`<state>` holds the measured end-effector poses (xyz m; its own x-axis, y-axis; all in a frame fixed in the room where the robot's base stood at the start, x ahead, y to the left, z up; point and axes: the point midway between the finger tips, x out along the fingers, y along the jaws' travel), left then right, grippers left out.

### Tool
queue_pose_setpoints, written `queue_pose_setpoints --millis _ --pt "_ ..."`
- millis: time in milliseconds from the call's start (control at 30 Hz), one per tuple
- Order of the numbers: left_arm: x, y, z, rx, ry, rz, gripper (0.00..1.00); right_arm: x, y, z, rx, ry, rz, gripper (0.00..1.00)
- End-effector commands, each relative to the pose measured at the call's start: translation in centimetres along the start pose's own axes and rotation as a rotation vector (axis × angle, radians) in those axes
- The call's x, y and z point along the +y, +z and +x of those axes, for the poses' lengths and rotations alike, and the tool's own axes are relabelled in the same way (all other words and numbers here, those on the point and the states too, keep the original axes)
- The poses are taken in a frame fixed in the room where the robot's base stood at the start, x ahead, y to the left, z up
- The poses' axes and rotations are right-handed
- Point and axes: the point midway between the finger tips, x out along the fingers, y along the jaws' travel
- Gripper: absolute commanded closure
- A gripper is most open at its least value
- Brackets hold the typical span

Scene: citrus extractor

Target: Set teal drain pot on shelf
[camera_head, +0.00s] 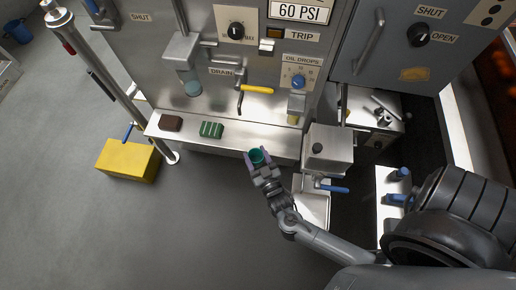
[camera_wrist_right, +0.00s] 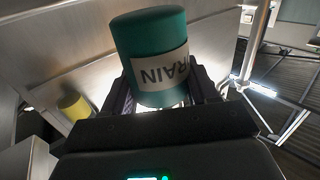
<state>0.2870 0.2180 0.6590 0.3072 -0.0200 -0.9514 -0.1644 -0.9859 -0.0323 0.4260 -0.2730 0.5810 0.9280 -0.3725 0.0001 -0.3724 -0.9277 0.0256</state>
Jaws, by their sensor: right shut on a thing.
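The teal drain pot (camera_head: 258,157) is between the fingers of my right gripper (camera_head: 260,162), close to the front edge of the metal shelf (camera_head: 240,139). In the right wrist view the pot (camera_wrist_right: 150,42) is a teal cylinder with a white label reading "RAIN", upside down in that picture. My right gripper (camera_wrist_right: 163,95) is shut on the pot, with a dark finger on each side. I cannot tell whether the pot touches the shelf. My left gripper is not in view.
A dark brown block (camera_head: 171,123) and a green striped block (camera_head: 211,130) sit on the shelf's left part. A drain valve with a yellow handle (camera_head: 257,89) hangs above. A grey box (camera_head: 327,149) stands right of the shelf. A yellow box (camera_head: 128,158) is on the floor at left.

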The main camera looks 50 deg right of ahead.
Motion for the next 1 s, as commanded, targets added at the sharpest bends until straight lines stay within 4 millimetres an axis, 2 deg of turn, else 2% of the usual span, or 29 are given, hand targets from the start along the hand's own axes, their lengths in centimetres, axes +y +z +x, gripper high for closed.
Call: queue_pose_setpoints --millis 1000 --pt "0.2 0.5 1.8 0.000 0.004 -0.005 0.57 0.0 0.9 9.2 0.002 0.000 0.000 0.72"
